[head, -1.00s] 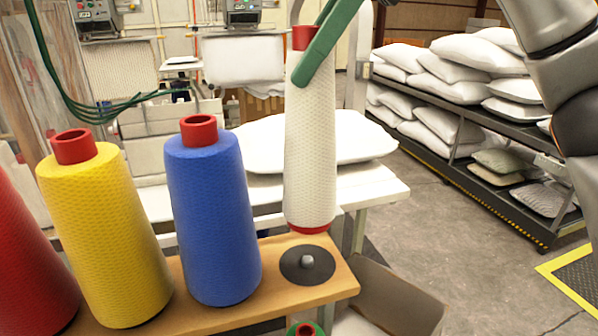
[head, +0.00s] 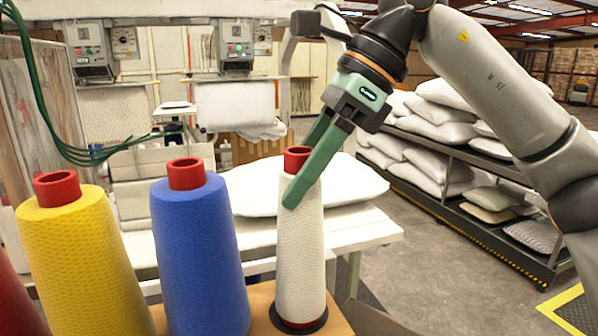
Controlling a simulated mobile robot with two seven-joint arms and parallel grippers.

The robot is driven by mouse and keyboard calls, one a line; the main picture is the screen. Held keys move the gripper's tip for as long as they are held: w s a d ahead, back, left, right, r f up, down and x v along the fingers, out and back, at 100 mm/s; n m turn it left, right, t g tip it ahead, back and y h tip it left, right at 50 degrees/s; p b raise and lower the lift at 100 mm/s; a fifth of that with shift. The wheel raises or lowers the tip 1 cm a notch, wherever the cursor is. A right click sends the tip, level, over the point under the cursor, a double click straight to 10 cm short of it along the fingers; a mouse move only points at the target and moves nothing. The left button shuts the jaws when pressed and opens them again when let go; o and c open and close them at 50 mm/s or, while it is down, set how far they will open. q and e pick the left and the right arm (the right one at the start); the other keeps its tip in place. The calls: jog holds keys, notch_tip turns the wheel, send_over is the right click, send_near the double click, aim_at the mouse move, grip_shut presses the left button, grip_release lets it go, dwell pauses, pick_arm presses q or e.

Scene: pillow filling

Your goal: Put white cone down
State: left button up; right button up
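The white cone (head: 301,250), with a red top and red bottom rim, stands upright on a black disc (head: 322,322) on the wooden board (head: 262,308) in the head view. My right gripper (head: 298,176) comes down from the upper right with its green fingers on either side of the cone's upper part. One finger crosses the front of the cone and the other passes behind its top. The fingers appear shut on the cone. The disc's peg is hidden under the cone. My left gripper is not in view.
A blue cone (head: 196,255) and a yellow cone (head: 84,262) stand left of the white cone, with a red cone (head: 14,300) at the edge. A white table (head: 375,232) with pillows (head: 345,187) is behind. A pillow rack (head: 455,200) stands at right.

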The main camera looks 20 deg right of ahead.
jog(key=o, duration=0.4)
jog(key=shift+r, duration=0.1)
jog(key=p+v, duration=0.2)
jog(key=v, duration=1)
